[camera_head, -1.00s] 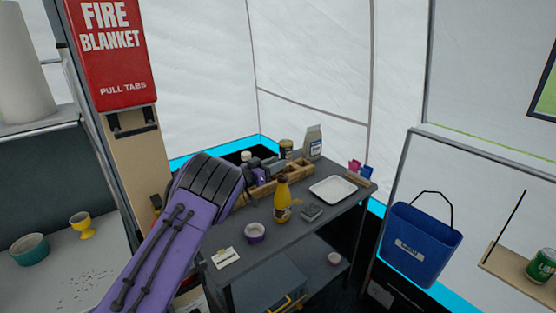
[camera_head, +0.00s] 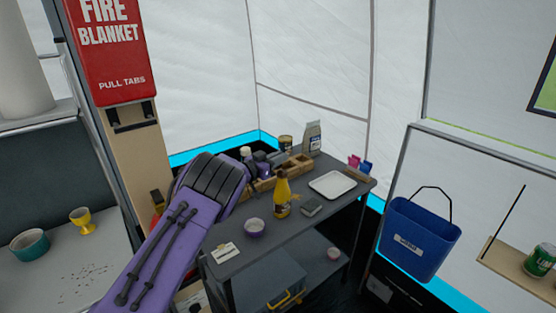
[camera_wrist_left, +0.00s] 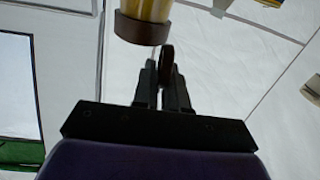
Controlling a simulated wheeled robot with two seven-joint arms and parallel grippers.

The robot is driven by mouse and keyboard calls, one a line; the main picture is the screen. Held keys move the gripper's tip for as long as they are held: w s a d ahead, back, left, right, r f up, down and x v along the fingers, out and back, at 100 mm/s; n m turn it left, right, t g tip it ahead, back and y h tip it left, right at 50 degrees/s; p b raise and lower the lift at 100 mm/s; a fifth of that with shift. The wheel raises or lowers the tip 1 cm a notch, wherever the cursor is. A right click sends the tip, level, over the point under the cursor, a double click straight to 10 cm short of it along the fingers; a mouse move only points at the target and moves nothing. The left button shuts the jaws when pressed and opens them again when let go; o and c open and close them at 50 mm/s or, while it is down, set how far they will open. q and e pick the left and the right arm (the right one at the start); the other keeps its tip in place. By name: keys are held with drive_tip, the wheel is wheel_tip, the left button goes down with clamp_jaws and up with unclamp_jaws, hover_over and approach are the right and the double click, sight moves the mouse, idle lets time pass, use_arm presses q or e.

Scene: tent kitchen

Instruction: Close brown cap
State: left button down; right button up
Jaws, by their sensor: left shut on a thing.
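My left gripper (camera_wrist_left: 165,78) is shut on a thin dark disc, the brown cap (camera_wrist_left: 167,62), which shows edge-on between its fingertips. Just above and to the left in the left wrist view is a yellowish container (camera_wrist_left: 147,8) with a brown rim (camera_wrist_left: 141,29). The cap is close beside this rim; I cannot tell whether they touch. In the head view my left arm reaches over the back left of the dark table, and its wrist largely hides the fingers. A small yellowish jar (camera_head: 286,142) stands at the table's back. My right gripper is not in view.
The dark table (camera_head: 275,232) holds a wooden organizer (camera_head: 292,167), a yellow bottle (camera_head: 282,196), a small bowl (camera_head: 254,228), a white tray (camera_head: 333,185) and a grey bag (camera_head: 312,138). A blue bucket (camera_head: 420,238) hangs to the right.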

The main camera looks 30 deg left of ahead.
use_arm(q)
drive_tip(key=shift+s+d+f+m+b, duration=0.1)
drive_tip(key=shift+d+m+b, duration=0.25)
drive_tip(key=shift+m+b, duration=0.6)
drive_tip(key=shift+s+d+f+m+b, duration=0.15)
drive_tip(key=shift+d+m+b, duration=0.2)
drive_tip(key=shift+m+b, duration=0.55)
drive_tip(key=shift+s+d+r+m+b, duration=0.1)
drive_tip(key=shift+d+m+b, duration=0.35)
drive_tip(key=shift+m, duration=0.8)
drive_tip(key=shift+a, duration=0.1)
drive_tip(key=c, duration=1.2)
unclamp_jaws()
drive_tip(key=shift+c, duration=0.2)
drive_tip(key=b+v, duration=0.2)
drive_tip(key=v, duration=0.8)
drive_tip(key=shift+s+b, duration=0.25)
drive_tip(key=shift+b, duration=0.15)
drive_tip(key=shift+a, duration=0.1)
